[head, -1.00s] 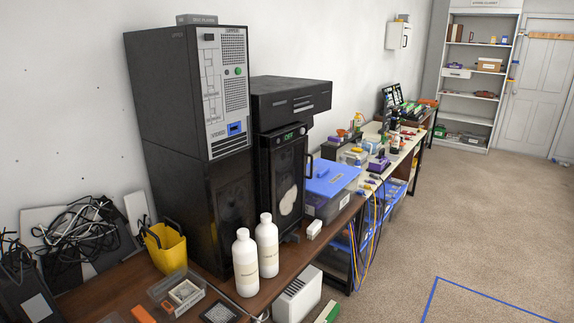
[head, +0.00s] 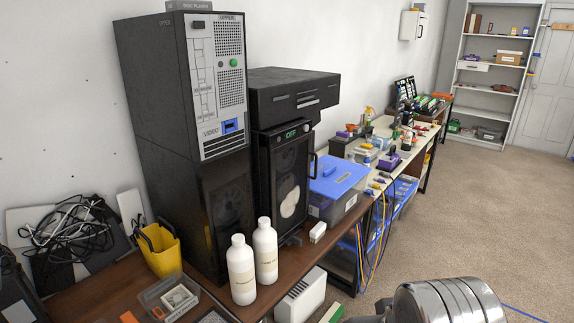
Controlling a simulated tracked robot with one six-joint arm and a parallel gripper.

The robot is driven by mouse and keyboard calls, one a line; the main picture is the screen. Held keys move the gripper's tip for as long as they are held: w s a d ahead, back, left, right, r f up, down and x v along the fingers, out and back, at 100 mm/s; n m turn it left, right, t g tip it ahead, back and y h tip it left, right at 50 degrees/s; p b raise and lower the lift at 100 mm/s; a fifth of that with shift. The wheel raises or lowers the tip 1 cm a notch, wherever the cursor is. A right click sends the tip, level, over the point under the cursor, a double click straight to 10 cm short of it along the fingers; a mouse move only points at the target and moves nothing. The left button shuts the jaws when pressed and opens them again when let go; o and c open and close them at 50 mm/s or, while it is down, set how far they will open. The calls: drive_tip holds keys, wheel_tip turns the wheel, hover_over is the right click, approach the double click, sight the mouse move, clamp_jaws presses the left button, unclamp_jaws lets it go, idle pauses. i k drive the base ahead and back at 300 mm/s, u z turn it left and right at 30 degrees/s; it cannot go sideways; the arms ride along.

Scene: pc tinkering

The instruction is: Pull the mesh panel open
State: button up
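A dark mesh panel (head: 288,172) stands on the front of a black case in the middle of the head view. It has a black frame, a round pale shape behind it, a green "OFF" display above and a black handle (head: 314,166) at its right edge. The panel looks closed. A second dark mesh front (head: 230,212) forms the lower part of the tall tower to the left. I cannot tell for sure which of the two the task means. A metal part of my arm shows at the bottom right. My gripper is not in view.
Two white bottles (head: 253,260) stand on the brown bench in front of the tower and panel. A blue-lidded bin (head: 339,178) sits right of the handle. A yellow bucket (head: 159,250) is at the left. The carpet (head: 470,220) at right is open.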

sight(288, 207)
drive_tip(key=u, duration=0.6)
drive_tip(key=i, duration=0.9)
drive_tip(key=u, duration=0.45)
